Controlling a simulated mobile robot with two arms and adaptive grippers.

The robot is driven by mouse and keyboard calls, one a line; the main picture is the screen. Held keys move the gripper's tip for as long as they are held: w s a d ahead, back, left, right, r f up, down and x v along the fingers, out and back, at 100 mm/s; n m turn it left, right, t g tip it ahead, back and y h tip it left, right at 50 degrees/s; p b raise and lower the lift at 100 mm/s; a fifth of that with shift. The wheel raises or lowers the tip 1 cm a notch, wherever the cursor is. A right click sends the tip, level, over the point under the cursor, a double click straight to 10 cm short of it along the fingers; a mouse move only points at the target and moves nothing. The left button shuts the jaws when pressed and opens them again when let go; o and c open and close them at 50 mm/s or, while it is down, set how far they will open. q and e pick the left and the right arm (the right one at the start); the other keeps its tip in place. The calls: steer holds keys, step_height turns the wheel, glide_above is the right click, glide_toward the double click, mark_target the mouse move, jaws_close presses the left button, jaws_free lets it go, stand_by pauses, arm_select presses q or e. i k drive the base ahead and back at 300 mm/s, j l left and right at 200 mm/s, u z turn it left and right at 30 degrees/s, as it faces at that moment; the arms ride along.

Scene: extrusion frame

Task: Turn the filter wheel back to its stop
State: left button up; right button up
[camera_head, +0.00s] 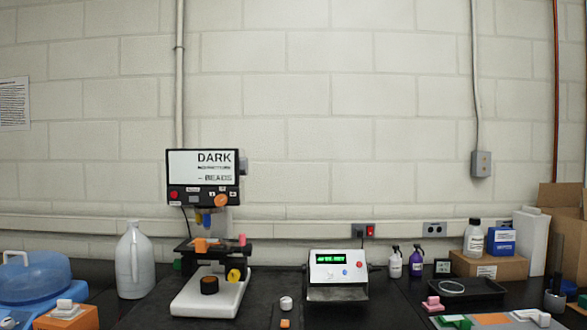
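A microscope-like instrument (217,300) with a white base stands left of centre on the black bench. Its upper black box carries a screen (201,164) reading "DARK" and "BEADS", with a line between too small to read. An orange round knob (221,200) is on the box's lower right front. A yellow knob (234,275) is on the right side below the stage. A dark round piece (209,285) sits on the base. I cannot tell which round part is the filter wheel, or its angle. Neither of my grippers shows in the head view.
A white control box (338,270) with a green display stands right of the instrument. A white jug (134,262) and a blue container (38,280) are at left. Bottles (416,261), a black tray (489,293) and cardboard boxes (569,245) crowd the right. Small blocks lie at the front.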

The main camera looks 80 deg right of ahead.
mark_target(243, 164)
steer(key=z, duration=2.2)
